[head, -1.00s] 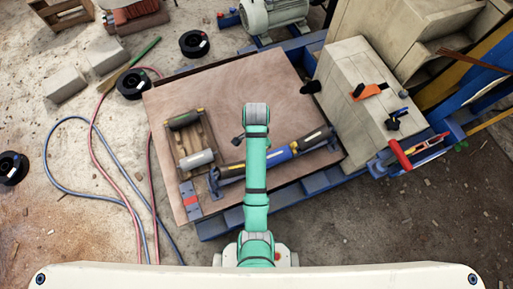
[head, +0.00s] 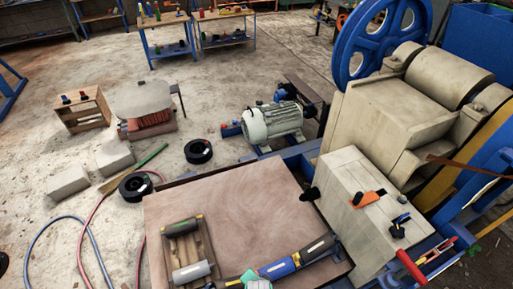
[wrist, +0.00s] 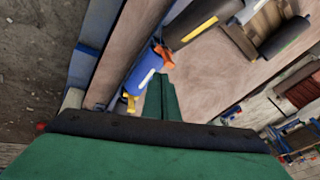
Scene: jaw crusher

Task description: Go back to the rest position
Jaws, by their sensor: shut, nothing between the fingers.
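My gripper (wrist: 160,90) shows in the wrist view as green fingers closed together, with nothing between them. In the head view only a small green and grey part of my arm shows at the bottom edge; the gripper itself is not visible there.
The brown board (head: 230,210) carries a wooden tray with rollers (head: 184,245) and a long blue-grey tool (head: 290,262). A beige block (head: 350,180) and the crusher (head: 400,110) stand right. A motor (head: 272,122) is behind. Hoses and spools lie left on open floor.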

